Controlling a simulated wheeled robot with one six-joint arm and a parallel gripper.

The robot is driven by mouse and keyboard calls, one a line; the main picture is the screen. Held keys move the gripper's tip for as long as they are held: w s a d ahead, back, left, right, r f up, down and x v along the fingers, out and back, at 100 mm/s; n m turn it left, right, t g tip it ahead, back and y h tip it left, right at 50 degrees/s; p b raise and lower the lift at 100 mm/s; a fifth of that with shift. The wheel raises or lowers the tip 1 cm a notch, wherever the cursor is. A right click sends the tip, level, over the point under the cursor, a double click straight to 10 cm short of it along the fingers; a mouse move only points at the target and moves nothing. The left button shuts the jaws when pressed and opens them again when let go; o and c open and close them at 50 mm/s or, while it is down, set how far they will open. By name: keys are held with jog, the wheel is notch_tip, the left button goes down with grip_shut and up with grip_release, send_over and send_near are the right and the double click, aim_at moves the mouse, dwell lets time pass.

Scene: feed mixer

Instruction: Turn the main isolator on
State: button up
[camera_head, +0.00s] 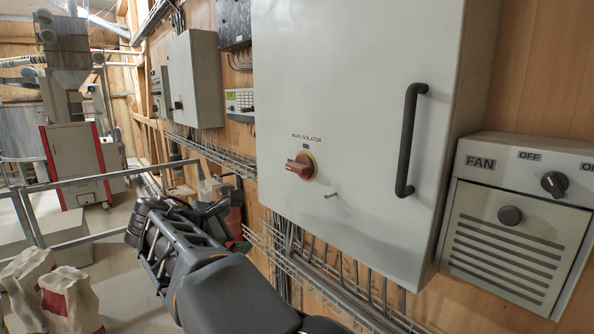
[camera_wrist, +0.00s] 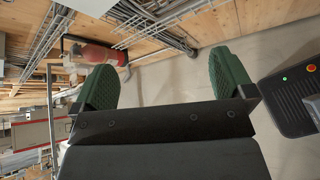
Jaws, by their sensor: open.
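The main isolator (camera_head: 300,166) is a red rotary handle on a yellow plate, low on the left of a large grey cabinet door. A label reading "MAIN ISOLATOR" (camera_head: 307,138) sits above it. I cannot tell its set position for sure. In the head view my arm reaches away from the camera, below and left of the isolator. In the wrist view my gripper (camera_wrist: 165,85) is open, its two green ribbed pads wide apart with nothing between them. The isolator does not show in the wrist view.
The cabinet door (camera_head: 345,95) has a black vertical handle (camera_head: 410,140) and a small lever below the isolator. A fan box (camera_head: 520,220) with a knob is at the right. Wire trays (camera_head: 310,275) run under the cabinet. A metal railing (camera_head: 85,180) and paper sacks (camera_head: 70,295) stand at left.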

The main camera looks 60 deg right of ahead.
aim_at(293, 167)
jog(key=d+r+n+g+h, duration=0.3)
jog(key=d+r+g+h, duration=0.2)
jog(key=d+r, duration=0.4)
jog(key=p+x, duration=0.1)
jog(key=x, duration=0.3)
jog(key=p+x, duration=0.1)
jog(key=x, duration=0.3)
jog(key=r+x, duration=0.1)
jog(key=x, duration=0.3)
jog(key=shift+s+p, duration=0.35)
jog(key=shift+p, duration=0.05)
jog(key=c, duration=0.9)
